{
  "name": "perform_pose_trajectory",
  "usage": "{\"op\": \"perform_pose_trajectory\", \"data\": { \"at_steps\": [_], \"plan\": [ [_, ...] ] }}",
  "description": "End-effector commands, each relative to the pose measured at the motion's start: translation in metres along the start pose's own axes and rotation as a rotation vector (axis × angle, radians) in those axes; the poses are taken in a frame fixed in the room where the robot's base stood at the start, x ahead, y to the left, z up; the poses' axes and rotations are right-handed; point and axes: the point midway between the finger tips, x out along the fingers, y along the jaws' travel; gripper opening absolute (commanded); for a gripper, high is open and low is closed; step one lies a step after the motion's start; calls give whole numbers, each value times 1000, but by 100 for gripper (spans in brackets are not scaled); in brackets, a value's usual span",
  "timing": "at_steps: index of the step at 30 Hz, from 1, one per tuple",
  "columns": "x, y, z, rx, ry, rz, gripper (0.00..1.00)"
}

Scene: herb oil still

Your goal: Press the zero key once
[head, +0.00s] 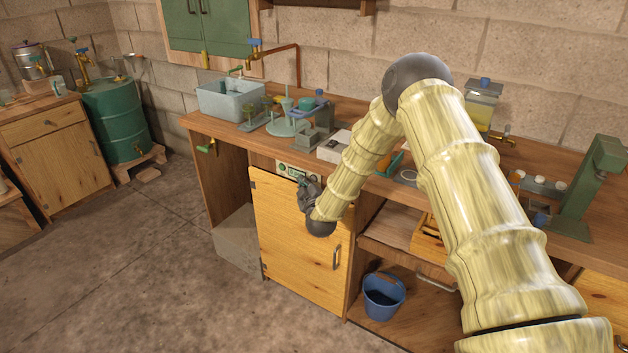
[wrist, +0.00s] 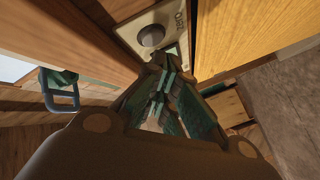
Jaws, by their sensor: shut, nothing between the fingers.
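A small pale control panel (head: 297,171) with a green-tinted display sits under the counter edge, above a wooden cabinet door. In the wrist view the panel (wrist: 128,32) shows a round grey key (wrist: 151,36) with rotated lettering beside it that seems to read "zero". My gripper (head: 308,186) is in front of the panel's lower right part and hides some of it. In the wrist view my gripper (wrist: 167,62) is shut and empty. Its fingertips appear just below the grey key; I cannot tell whether they touch the panel.
The wooden cabinet door (head: 300,240) lies under the panel. A blue bucket (head: 383,296) stands in the open shelf to the right. A grey basin (head: 230,98) and a white box (head: 334,147) sit on the counter.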

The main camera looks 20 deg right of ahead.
Motion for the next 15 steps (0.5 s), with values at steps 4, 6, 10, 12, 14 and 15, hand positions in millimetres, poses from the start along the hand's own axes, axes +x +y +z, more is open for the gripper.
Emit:
{"op": "perform_pose_trajectory", "data": {
  "at_steps": [4,6,10,12,14,15],
  "plan": [
    [0,0,0,0,0,0,0],
    [0,0,0,0,0,0,0],
    [2,2,1,-1,1,0,0],
    [4,3,2,-2,1,0,0],
    [4,4,3,-1,1,1,0],
    [5,5,4,-1,1,1,0]
  ]
}}
